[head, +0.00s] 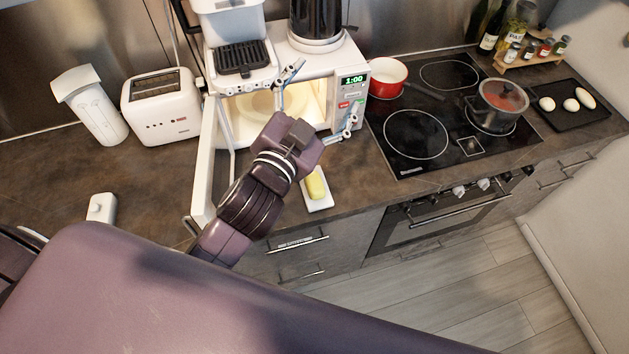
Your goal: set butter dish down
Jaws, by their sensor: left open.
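The butter dish (319,205) is a small white tray with a yellow block of butter (316,185) on it. It rests on the brown counter near the front edge, in front of the microwave. A white piece that looks like its lid (101,207) lies apart at the left of the counter. My left gripper (321,97) is open and empty, with its fingers spread wide before the lit microwave opening. It is above and beyond the dish and apart from it. My left wrist passes just left of the dish. My right gripper is not in view.
The microwave (355,97) stands open, its door (203,165) swung out left of my wrist. A toaster (163,108) and a white container (90,105) are at the left. The hob (415,134) with a red pot (387,77) is at the right. The left counter has free room.

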